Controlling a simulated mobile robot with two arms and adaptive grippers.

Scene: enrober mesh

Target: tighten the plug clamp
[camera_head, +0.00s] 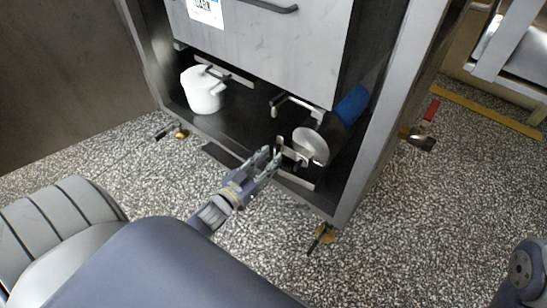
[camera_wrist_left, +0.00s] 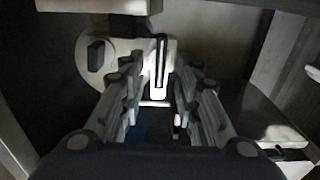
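The plug clamp sits in the low opening of the machine. In the head view a round pale metal plug (camera_head: 311,145) shows there, with a light clamp piece (camera_head: 292,153) on its left side. My left gripper (camera_head: 272,158) reaches in from the lower left, its fingertips close to the clamp piece. In the left wrist view the fingers of my left gripper (camera_wrist_left: 157,88) stand apart, one on each side of a slotted upright clamp bar (camera_wrist_left: 160,66). I cannot tell whether they touch it. Behind it is a pale plate with a dark knob (camera_wrist_left: 96,55). My right gripper is out of view.
A white pot (camera_head: 202,92) stands left in the opening. A bent metal handle (camera_head: 297,104) and a blue cylinder (camera_head: 352,104) are near the plug. A metal cabinet post (camera_head: 385,125) bounds the right side. The speckled floor (camera_head: 420,220) in front is mostly clear.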

